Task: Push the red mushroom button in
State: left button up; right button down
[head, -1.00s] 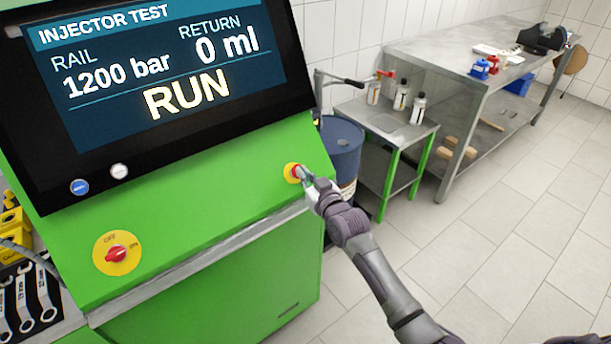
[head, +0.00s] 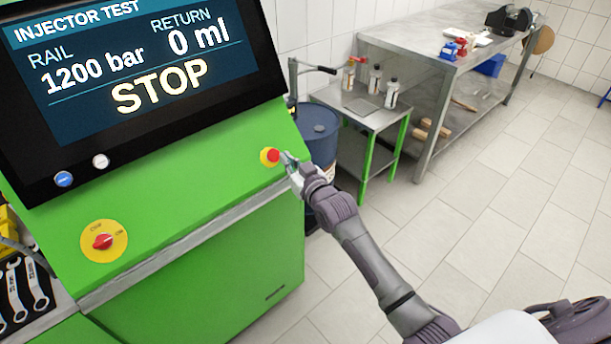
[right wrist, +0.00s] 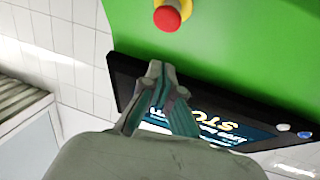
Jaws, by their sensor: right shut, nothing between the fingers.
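The red mushroom button (head: 272,156) sits on a yellow round plate near the right edge of the green console's sloped front. It also shows at the top of the right wrist view (right wrist: 167,18). My right gripper (head: 285,158) is shut and empty, just to the right of the button. In the right wrist view its fingertips (right wrist: 160,68) point toward the button with a gap of green panel between. The screen (head: 140,75) reads STOP, with rail 1200 bar and return 0 ml. My left gripper is not in view.
A red rotary switch (head: 103,241) on a yellow plate is at the panel's lower left. A blue drum (head: 319,140) stands right of the console, by a small green-legged table (head: 365,118) with bottles. Wrenches (head: 14,295) lie at lower left. The floor at right is clear.

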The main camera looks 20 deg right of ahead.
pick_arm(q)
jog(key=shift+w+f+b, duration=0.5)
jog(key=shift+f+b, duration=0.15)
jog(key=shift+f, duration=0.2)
pick_arm(e)
jog(key=s+d, duration=0.1)
jog(key=s, duration=0.5)
jog(key=shift+s+d, duration=0.15)
